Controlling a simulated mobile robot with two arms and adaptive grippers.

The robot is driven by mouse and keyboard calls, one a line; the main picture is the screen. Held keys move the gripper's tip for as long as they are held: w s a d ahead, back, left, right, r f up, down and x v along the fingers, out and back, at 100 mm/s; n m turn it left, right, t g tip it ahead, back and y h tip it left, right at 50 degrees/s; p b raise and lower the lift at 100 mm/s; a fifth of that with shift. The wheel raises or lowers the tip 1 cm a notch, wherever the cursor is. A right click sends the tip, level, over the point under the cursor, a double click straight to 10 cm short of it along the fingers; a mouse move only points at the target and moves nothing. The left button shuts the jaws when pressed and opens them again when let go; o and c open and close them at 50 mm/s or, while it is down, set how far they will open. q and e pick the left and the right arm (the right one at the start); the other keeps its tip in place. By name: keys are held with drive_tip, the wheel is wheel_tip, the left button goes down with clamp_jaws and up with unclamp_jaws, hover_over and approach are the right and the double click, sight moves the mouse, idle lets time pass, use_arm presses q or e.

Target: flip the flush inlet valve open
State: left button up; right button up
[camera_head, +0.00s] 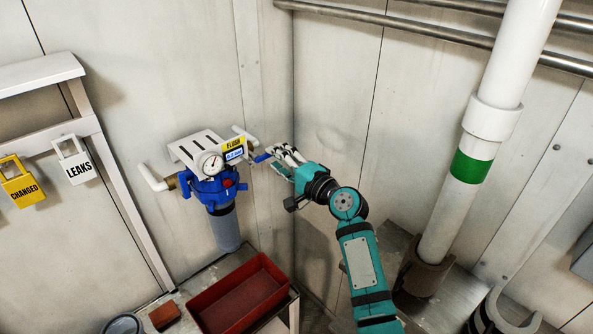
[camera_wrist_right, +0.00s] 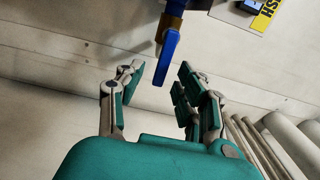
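The flush inlet valve shows as a blue lever handle (camera_head: 262,158) on the right side of the blue filter unit, beside a yellow FLUSH label (camera_head: 233,144). In the right wrist view the blue handle (camera_wrist_right: 167,55) hangs from a brass fitting (camera_wrist_right: 171,20) and points down toward the palm. My right gripper (camera_head: 283,158) is just right of the handle in the head view. In the right wrist view its fingers (camera_wrist_right: 160,80) are spread, with the handle's end in the gap between them. Clear space shows on both sides of it. My left gripper is not in view.
The filter unit (camera_head: 213,188) with a gauge (camera_head: 210,163) is on the wall. Below are a red tray (camera_head: 262,287) and a small red block (camera_head: 164,315). Padlocks marked LEAKS (camera_head: 76,166) and CHANGED (camera_head: 22,188) hang at left. A white pipe (camera_head: 452,205) stands at right.

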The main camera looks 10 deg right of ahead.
drive_tip(key=v, duration=0.9)
drive_tip(key=shift+f, duration=0.1)
